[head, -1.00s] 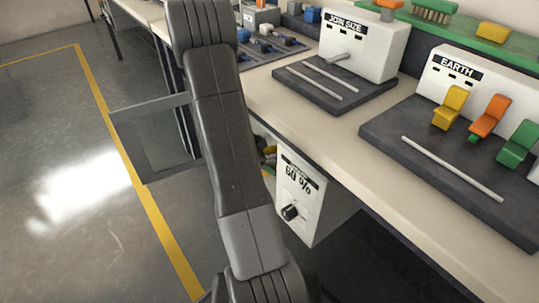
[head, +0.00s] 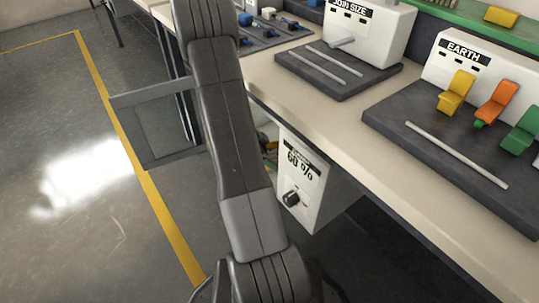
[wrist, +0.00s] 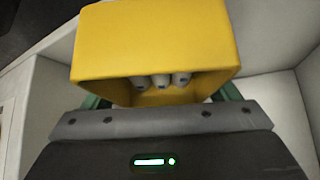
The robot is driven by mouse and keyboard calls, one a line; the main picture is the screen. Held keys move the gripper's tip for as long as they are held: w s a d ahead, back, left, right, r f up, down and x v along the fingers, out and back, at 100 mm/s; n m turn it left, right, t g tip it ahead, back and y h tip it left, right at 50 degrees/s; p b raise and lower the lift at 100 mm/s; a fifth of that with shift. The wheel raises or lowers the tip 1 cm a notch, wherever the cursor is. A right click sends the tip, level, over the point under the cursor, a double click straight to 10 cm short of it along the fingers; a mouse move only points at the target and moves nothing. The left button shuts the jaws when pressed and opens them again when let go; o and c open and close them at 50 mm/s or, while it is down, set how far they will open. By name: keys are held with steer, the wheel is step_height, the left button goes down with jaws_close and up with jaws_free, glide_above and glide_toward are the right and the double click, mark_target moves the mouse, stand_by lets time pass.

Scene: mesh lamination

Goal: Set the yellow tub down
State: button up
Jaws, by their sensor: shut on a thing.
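The yellow tub (wrist: 165,40) fills the upper middle of the wrist view. Its open side faces the wrist camera, and several pale grey rounded pieces (wrist: 162,80) show inside. My gripper (wrist: 163,97) is shut on the tub, with a green finger at each side of it. The far side and underside of the tub are hidden. In the head view my own arm covers the middle, and neither the gripper nor the tub can be made out there.
Pale panels (wrist: 278,92) surround the tub in the wrist view. In the head view, a white dial unit (head: 312,190) stands under the bench (head: 330,130), with an open glazed door (head: 165,128) to the left. Open floor (head: 60,130) lies beyond it.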

steer(key=shift+f+b, duration=0.6)
steer(key=shift+b, duration=0.3)
